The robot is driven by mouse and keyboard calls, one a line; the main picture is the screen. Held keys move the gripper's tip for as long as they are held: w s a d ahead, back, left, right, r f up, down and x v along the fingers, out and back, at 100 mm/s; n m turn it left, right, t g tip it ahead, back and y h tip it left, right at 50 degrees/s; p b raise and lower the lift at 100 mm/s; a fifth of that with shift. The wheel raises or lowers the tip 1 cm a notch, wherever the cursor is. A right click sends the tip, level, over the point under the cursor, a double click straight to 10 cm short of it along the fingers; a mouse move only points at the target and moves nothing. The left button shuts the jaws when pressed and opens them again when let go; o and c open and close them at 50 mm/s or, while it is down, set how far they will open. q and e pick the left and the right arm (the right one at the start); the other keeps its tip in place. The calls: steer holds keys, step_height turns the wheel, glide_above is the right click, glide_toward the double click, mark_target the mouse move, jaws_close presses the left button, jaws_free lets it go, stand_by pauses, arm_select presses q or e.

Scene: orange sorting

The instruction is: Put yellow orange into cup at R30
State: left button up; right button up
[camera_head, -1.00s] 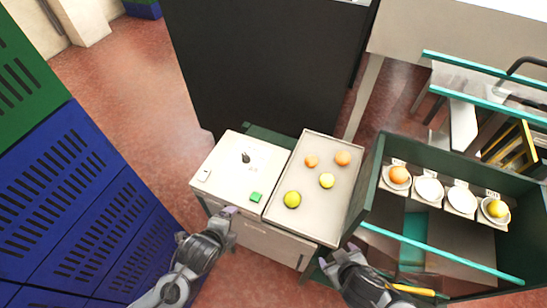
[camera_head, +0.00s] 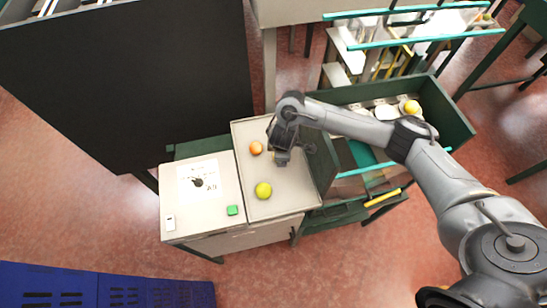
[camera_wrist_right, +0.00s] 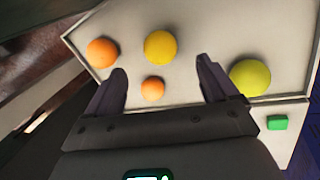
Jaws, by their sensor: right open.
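My right gripper (camera_head: 282,158) is over the tray (camera_head: 243,127), pointing down and open. In the right wrist view the gripper (camera_wrist_right: 162,70) has a yellow fruit (camera_wrist_right: 160,47) just beyond its fingertips and a small orange fruit (camera_wrist_right: 152,88) in the gap between its fingers, neither gripped. A larger yellow-green fruit (camera_wrist_right: 250,77) lies to the right; it also shows in the head view (camera_head: 263,190). The yellow fruit is mostly hidden by my gripper in the head view. White cups (camera_head: 386,112) stand in the green crate; the R30 label is not readable. My left gripper is out of view.
Another orange fruit (camera_wrist_right: 102,52) lies left in the wrist view. A yellow fruit (camera_head: 411,106) sits in the right cup. The crate wall (camera_head: 323,165) stands beside the tray. A white board with a green block (camera_head: 232,210) is left of the tray.

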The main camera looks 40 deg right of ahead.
steer(key=shift+a+b+x, duration=0.1)
steer(key=shift+b+x, duration=0.25)
steer(key=shift+x, duration=0.25)
steer(key=shift+a+b+x, duration=0.15)
steer(key=shift+b+x, duration=0.2)
steer(key=shift+x, duration=0.3)
steer(key=shift+b+x, duration=0.55)
steer(key=shift+x, duration=0.25)
steer(key=shift+w+b+x, duration=0.15)
steer(key=shift+b+x, duration=0.15)
steer(key=shift+x, duration=0.75)
steer(key=shift+w+b+x, duration=0.1)
steer(key=shift+b+x, duration=0.15)
steer(key=shift+x, duration=0.85)
steer(key=shift+r, duration=0.1)
steer(key=c, duration=1.2)
